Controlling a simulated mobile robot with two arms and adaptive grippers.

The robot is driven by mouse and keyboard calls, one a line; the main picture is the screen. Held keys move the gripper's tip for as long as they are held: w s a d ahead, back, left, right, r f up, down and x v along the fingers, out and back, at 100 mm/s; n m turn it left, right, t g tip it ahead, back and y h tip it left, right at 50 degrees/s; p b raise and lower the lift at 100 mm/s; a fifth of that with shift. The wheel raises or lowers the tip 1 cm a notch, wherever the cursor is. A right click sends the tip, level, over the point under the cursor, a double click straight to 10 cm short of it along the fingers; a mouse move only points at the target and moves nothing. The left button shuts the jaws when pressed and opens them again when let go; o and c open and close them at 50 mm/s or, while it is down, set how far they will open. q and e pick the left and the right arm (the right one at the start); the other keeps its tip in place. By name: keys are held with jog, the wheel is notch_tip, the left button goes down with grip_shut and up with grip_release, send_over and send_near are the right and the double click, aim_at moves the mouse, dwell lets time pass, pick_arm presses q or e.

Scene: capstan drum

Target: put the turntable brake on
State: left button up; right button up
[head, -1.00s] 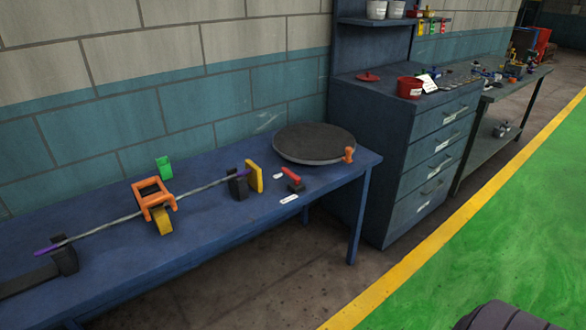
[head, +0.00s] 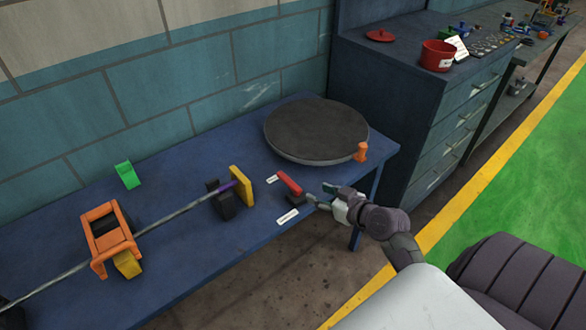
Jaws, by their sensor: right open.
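The dark round turntable (head: 316,130) lies on the right part of the blue bench, with an orange knob (head: 361,152) at its right rim. A small red lever (head: 289,182) on a dark base sits on the bench in front of the turntable, with white labels beside it. I take it to be the brake, but the label text is too small to read. My right gripper (head: 318,196) is open and just right of the red lever, apart from it, near the bench's front edge. My left gripper is not in view.
An orange frame (head: 108,238) on a long rod, a yellow plate (head: 241,187) and a green block (head: 127,174) occupy the bench's left part. A blue drawer cabinet (head: 400,95) with a red pot (head: 438,55) stands right of the bench. The bench behind the lever is mostly clear.

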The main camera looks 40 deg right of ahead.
send_near(289, 180)
jog(key=shift+w+a+p, duration=0.2)
jog(key=shift+w+p, duration=0.1)
jog(key=shift+p, duration=0.05)
jog(key=x, duration=0.7)
jog(key=shift+w+d+f, duration=0.1)
jog(key=shift+f, duration=0.05)
jog(key=shift+w+f, duration=0.2)
jog(key=shift+w, duration=0.2)
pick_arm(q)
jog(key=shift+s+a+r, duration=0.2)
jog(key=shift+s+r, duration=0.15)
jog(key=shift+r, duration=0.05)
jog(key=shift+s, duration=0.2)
pick_arm(e)
grip_shut()
